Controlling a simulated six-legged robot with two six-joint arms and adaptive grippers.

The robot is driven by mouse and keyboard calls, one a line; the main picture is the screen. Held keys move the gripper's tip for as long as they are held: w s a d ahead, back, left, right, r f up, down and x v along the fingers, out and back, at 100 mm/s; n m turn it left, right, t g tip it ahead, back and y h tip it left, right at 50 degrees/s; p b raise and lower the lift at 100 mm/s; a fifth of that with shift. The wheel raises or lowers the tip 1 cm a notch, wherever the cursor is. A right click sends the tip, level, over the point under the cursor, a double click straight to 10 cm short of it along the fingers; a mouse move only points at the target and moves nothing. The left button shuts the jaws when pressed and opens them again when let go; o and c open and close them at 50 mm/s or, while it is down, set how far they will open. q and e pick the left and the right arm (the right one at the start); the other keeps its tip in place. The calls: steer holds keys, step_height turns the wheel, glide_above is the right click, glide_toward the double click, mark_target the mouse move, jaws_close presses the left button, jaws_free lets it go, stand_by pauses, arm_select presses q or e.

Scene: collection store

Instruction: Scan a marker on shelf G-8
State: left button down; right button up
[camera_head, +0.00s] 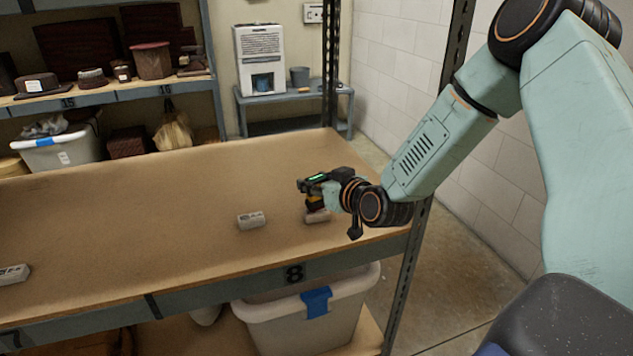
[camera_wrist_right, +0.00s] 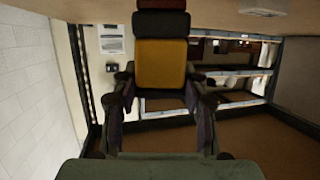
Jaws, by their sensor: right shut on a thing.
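My right gripper (camera_head: 326,198) is above the right part of the wooden shelf board marked 8. It is shut on a yellow and black handheld device, likely the scanner (camera_wrist_right: 161,64), which has a small green light on top in the head view (camera_head: 318,177). A small pale block marker (camera_head: 317,216) lies on the board just below the device, partly hidden; I cannot tell if they touch. A second grey block marker (camera_head: 251,220) with dark print lies to its left. It probably also shows upside down in the wrist view (camera_wrist_right: 262,12). My left gripper is out of view.
Another block marker (camera_head: 13,274) lies at the far left of the board (camera_head: 150,215). A white bin with a blue label (camera_head: 316,303) stands beneath. A metal post (camera_head: 408,275) bounds the board at right. Stocked shelves stand behind. The board's middle is clear.

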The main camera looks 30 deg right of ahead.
steer(key=shift+f, duration=0.45)
stand_by(0.8)
step_height(320, 180, up, 7)
steer(key=p, duration=0.6)
steer(key=shift+r+p, duration=0.1)
steer(key=shift+p, duration=0.25)
stand_by(0.3)
